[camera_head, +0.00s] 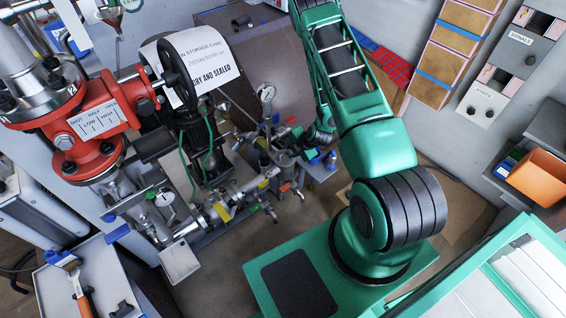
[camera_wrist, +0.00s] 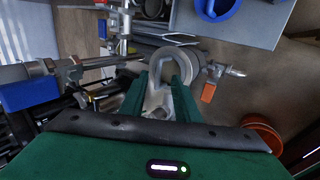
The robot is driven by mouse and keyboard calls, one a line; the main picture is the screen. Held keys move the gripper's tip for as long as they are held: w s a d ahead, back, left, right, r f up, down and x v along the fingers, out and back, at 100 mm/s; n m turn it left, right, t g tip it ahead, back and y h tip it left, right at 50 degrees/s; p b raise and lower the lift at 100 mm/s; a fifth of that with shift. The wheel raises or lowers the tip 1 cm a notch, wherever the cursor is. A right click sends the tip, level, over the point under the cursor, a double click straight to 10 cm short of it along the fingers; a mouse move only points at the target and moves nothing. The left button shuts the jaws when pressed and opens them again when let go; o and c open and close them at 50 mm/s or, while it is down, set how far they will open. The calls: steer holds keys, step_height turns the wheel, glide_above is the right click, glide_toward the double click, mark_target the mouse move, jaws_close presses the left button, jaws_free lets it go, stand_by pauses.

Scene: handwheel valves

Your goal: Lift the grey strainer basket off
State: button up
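In the wrist view, a round grey metal body with a pale rim (camera_wrist: 188,57), which looks like the grey strainer basket, lies just beyond my fingertips. My gripper (camera_wrist: 168,82) has two green fingers reaching towards it, with pale grey metal showing between them. I cannot tell whether the fingers touch that metal or only stand around it. In the head view, my gripper is mostly hidden behind its own wrist beside the metal pipework (camera_head: 284,158). The basket cannot be clearly picked out there.
A red handwheel valve (camera_head: 95,125) stands at the left with a dark handwheel (camera_head: 178,75). A pipe with an orange-handled valve (camera_wrist: 208,92) is close right of the fingers in the wrist view. An orange bin (camera_head: 540,178) is at the right.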

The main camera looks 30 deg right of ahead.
mark_target(286, 152)
steer(key=shift+x, duration=1.8)
jaws_close()
steer(key=shift+r, duration=0.15)
step_height(286, 152, up, 13)
steer(key=shift+f, duration=0.25)
